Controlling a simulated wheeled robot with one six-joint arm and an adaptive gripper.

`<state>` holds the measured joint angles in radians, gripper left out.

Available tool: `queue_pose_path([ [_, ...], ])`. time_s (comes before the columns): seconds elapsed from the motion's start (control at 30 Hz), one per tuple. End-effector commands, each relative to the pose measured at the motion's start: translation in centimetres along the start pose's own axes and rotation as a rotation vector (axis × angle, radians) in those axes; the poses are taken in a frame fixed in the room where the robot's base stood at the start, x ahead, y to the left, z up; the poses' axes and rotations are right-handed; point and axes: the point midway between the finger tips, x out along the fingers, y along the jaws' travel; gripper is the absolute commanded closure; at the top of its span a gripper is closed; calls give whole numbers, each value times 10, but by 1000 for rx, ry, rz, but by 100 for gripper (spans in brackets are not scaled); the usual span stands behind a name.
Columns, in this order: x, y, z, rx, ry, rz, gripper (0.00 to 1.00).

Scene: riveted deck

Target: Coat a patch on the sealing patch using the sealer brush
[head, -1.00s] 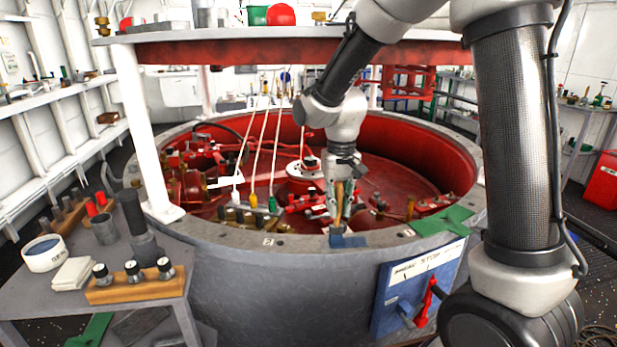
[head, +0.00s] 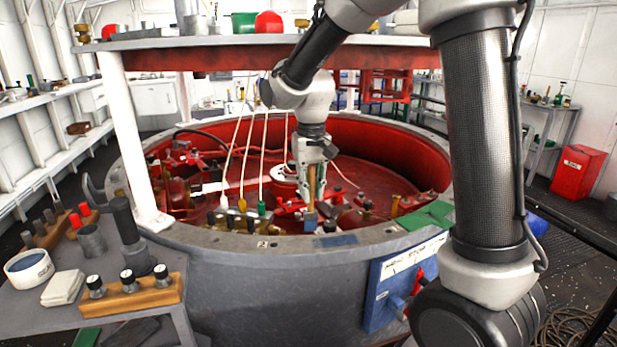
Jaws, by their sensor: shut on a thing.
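My gripper (head: 311,172) is shut on the sealer brush (head: 312,187), which has a tan handle and a blue lower end. The brush hangs nearly upright, blue end down, by the inner edge of the large round tank's rim. A flat blue patch (head: 336,240) lies on the front of the rim, slightly right of and below the brush end in the picture. It looks like the sealing patch. The brush end and the patch appear apart. How high the end is above the rim is hard to tell.
A green cloth-like piece (head: 428,216) lies on the rim at right. A blue panel with a red lever (head: 397,285) hangs on the tank's front. White posts hold a shelf (head: 270,41) above the tank. A side table (head: 60,318) with knobs and a white bowl (head: 29,266) stands at left.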

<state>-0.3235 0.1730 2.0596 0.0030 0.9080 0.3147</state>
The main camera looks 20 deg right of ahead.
Motion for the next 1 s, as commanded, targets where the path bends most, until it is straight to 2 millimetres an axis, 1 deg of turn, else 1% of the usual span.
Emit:
queue_pose_path([
  [0.03, -5, 1, -1, 1, 2, -1, 100],
  [0.2, -20, 4, -1, 1, 1, 0, 100],
  [0.4, -32, 7, -1, 2, 1, 0, 100],
  [1.0, -33, 7, 0, 1, 0, 0, 100],
])
